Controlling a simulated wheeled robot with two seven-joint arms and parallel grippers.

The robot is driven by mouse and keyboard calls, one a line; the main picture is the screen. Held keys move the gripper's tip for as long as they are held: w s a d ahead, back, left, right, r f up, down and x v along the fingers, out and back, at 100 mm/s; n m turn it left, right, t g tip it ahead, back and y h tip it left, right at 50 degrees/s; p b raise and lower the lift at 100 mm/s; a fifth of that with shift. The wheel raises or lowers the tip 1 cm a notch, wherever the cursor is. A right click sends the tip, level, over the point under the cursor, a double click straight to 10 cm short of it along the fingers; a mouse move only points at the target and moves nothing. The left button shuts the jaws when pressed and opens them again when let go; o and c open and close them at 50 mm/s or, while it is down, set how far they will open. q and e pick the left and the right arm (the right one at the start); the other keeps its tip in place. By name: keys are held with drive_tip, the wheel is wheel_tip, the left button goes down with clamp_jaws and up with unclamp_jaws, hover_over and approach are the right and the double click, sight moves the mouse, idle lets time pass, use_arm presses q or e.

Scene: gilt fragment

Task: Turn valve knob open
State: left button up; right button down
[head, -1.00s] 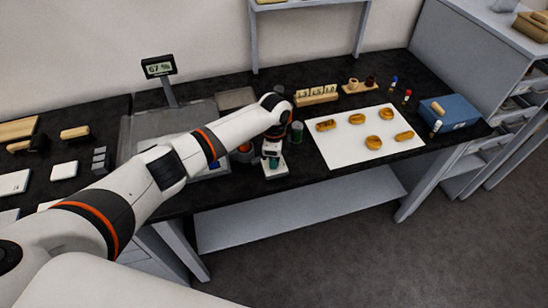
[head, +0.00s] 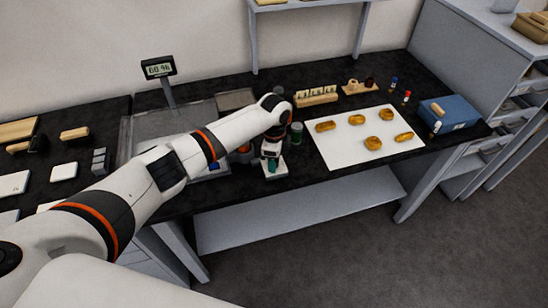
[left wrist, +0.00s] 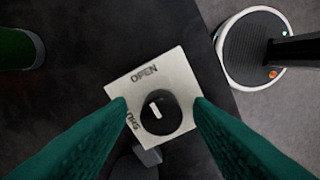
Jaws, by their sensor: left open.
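The valve knob (left wrist: 160,113) is a round black knob with a white pointer bar, on a square pale plate (left wrist: 175,67) marked OPEN and SHUT. In the left wrist view the bar lines up roughly with the OPEN lettering at the top; SHUT is at the left. My left gripper (left wrist: 160,101) is open, its two green fingers on either side of the knob, with visible gaps to it. In the head view my left gripper (head: 272,164) points down over the plate (head: 280,172) near the bench's front edge and hides the knob. My right gripper is out of view.
A dark green cylinder (head: 297,133) stands close behind the plate. A white sheet (head: 340,155) with several golden pieces lies to the right, and a blue box (head: 449,112) beyond it. A display on a post (head: 158,68) stands behind my arm.

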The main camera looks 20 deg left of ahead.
use_arm(q)
wheel_tip(320, 180, up, 12)
drive_tip(key=b, duration=0.2)
drive_tip(key=shift+b, duration=0.35)
